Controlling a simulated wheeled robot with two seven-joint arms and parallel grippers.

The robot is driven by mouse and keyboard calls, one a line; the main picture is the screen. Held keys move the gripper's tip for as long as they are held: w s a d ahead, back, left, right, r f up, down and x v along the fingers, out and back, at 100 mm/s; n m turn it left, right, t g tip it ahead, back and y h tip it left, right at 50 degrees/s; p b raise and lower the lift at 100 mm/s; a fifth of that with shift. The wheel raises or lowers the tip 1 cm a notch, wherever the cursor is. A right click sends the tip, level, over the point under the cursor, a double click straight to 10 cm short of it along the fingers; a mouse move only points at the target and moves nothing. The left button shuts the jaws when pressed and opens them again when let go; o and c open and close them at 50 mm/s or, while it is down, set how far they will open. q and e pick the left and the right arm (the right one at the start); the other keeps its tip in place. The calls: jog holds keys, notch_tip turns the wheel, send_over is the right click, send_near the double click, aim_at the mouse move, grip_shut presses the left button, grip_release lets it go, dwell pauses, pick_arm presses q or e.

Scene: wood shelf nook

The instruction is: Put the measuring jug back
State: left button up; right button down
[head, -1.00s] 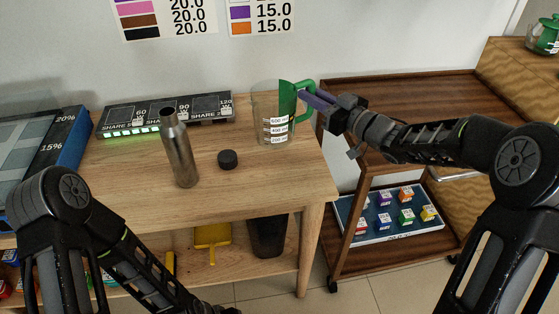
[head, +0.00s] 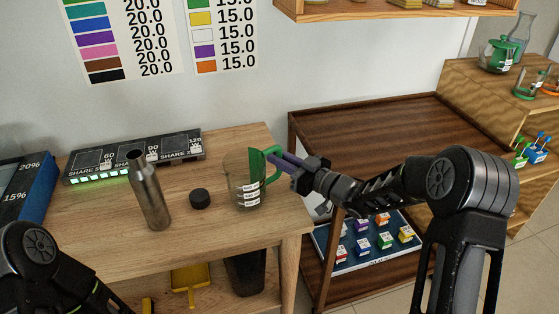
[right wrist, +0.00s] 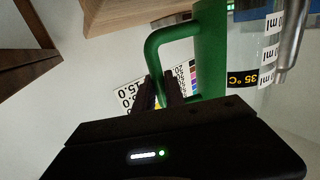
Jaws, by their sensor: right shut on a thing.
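The measuring jug (head: 246,194) is clear, with white labels, a green spout part and a green handle. It is upright at the right end of the wooden table (head: 190,250); I cannot tell whether its base touches the top. My right gripper (head: 277,158) reaches in from the right and is shut on the green handle. In the right wrist view the handle (right wrist: 172,36) passes between the dark fingers (right wrist: 168,92), with the clear jug wall (right wrist: 245,60) beside it. Only part of my left arm shows at bottom left; its gripper is out of view.
A steel bottle (head: 150,195) and a black cap (head: 200,199) stand left of the jug. A dark display bar (head: 135,157) lies behind. Right is a brown cart (head: 380,130) with a bare top. A wooden stand (head: 470,85) holds a green-lidded teapot (head: 498,56) and other glassware.

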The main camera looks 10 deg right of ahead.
jog(key=shift+f, duration=0.25)
jog(key=shift+f, duration=0.2)
jog(key=c, duration=1.4)
grip_release()
jog(key=shift+r, duration=0.2)
jog(key=v, duration=1.2)
jog(key=shift+b, duration=0.35)
